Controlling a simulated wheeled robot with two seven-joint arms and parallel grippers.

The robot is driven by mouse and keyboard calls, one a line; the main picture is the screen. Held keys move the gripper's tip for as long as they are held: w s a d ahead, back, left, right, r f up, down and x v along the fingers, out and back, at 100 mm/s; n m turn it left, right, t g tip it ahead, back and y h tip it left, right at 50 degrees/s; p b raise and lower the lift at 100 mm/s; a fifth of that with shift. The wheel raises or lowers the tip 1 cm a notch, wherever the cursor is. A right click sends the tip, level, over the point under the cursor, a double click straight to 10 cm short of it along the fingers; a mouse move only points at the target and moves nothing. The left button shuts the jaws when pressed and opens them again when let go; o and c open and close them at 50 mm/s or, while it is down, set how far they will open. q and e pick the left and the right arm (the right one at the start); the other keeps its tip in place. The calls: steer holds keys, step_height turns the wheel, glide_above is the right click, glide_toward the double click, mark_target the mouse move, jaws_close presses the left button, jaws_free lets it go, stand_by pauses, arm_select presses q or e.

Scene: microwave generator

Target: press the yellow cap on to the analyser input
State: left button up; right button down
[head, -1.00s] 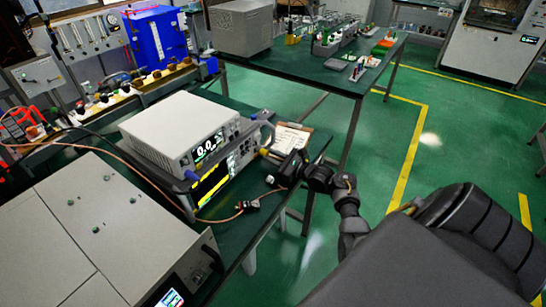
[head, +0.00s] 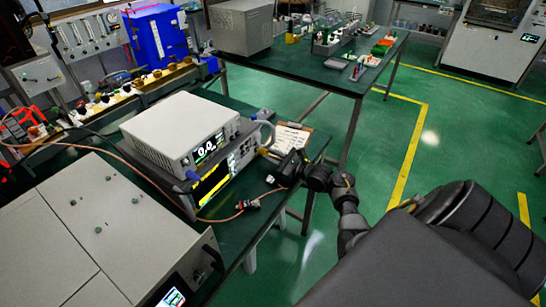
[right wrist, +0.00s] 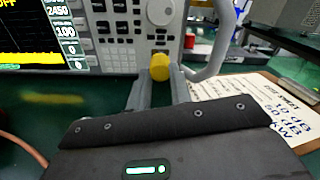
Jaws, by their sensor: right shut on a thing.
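The analyser (head: 214,180), with its lit yellow-and-black screen, stands on the green bench under a white meter box (head: 178,130). Its keypad and a round knob show in the right wrist view (right wrist: 122,30). My right gripper (head: 272,154) is beside the analyser's right front corner. In the right wrist view its two fingers (right wrist: 160,78) are shut on the yellow cap (right wrist: 160,67), which stands out at the tips in front of the analyser's face. I cannot tell whether the cap touches the panel. The input connector is hidden. My left gripper is not in view.
A clipboard with paper (head: 290,138) lies right of the analyser. A copper-coloured cable (head: 215,219) with a connector (head: 248,204) runs along the bench front. A large beige box (head: 100,235) stands front left. A grey handle (right wrist: 215,45) sticks out at the analyser's right side.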

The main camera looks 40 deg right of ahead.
steer(key=shift+w+a, duration=0.2)
steer(key=shift+w, duration=0.45)
steer(key=c, duration=1.2)
jaws_free()
steer(key=v, duration=1)
steer(key=shift+s+d, duration=0.1)
steer(key=shift+s, duration=0.25)
